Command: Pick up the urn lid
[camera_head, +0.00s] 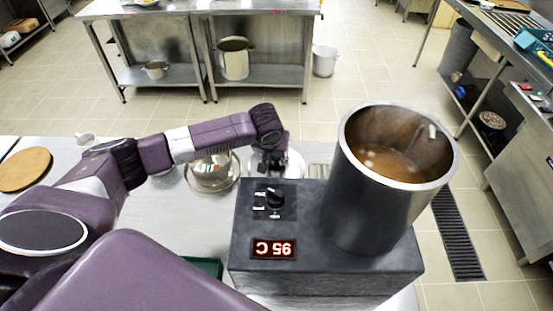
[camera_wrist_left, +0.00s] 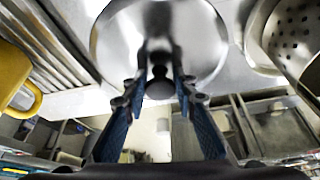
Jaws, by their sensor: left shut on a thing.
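The urn lid (camera_head: 294,165) is a shiny round metal disc at the back of the near counter, partly hidden by my left gripper (camera_head: 268,165). In the left wrist view the lid (camera_wrist_left: 112,38) fills the top middle, with a dark knob (camera_wrist_left: 160,84) at its centre. My left gripper (camera_wrist_left: 160,78) has its two blue-padded fingers on either side of that knob and is shut on it. I cannot tell whether the lid touches the counter. My right gripper is not in view.
A tall open pot (camera_head: 368,215) of brown liquid stands on a dark heater (camera_head: 300,270) reading 95 C, right of my gripper. A metal bowl (camera_head: 212,184) sits left of it. A yellow mug (camera_wrist_left: 14,76) and perforated steel pan (camera_wrist_left: 292,38) flank the wrist view.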

